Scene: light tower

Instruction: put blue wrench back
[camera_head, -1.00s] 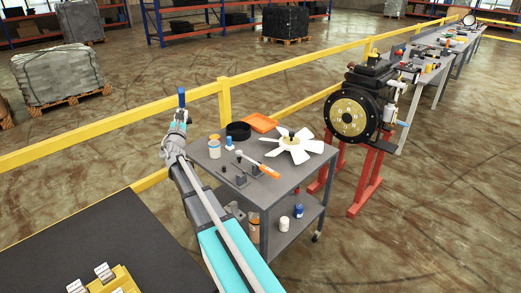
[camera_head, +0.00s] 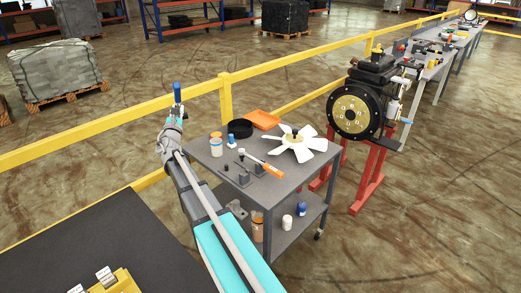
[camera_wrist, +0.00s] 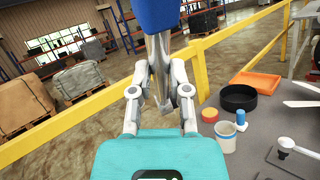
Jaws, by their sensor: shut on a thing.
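The blue wrench (camera_head: 177,93) is held up by my gripper (camera_head: 174,115), its blue handle pointing upward. In the wrist view, the wrench's blue handle (camera_wrist: 157,14) is at the top and its metal shaft runs down between the fingers of my gripper (camera_wrist: 160,88), which are shut on it. The wrench is to the left of the grey cart (camera_head: 262,203) and above its top. On the cart, dark holders (camera_head: 241,180) stand near the front edge, with an orange-handled tool (camera_head: 270,171) lying by them.
The cart top also holds a white fan (camera_head: 298,143), a black round tray (camera_head: 240,129), an orange tray (camera_head: 262,119) and an orange-lidded jar (camera_head: 216,145). A yellow railing (camera_head: 100,125) runs behind. A black table (camera_head: 90,250) is at lower left.

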